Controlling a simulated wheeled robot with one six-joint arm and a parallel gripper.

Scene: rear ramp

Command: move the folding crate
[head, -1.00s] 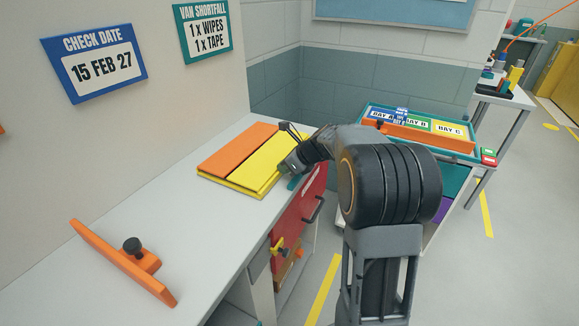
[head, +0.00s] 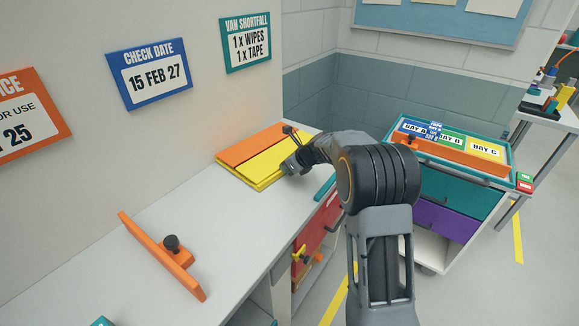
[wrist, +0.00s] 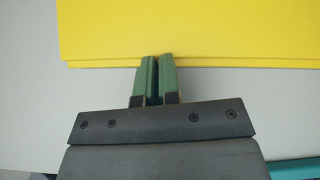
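A flat, folded-looking panel piece, which I take to be the folding crate (head: 262,160), lies on the grey counter against the wall. It has an orange strip at the back and a yellow part in front. Its yellow part (wrist: 190,30) fills the top of the wrist view. My gripper (wrist: 159,57) has its two green fingers close together, with nothing seen held between them. Their tips overlap the yellow edge in the wrist view; I cannot tell whether they touch it. In the head view my gripper (head: 287,167) is at the panel's right end, partly hidden by my wrist.
An orange bar with a black knob (head: 165,258) lies on the near counter (head: 210,225). A drawer cart (head: 450,197) with a tray labelled Bay A, B and C stands to the right. Below the counter is a red front (head: 318,232). Floor shows between counter and cart.

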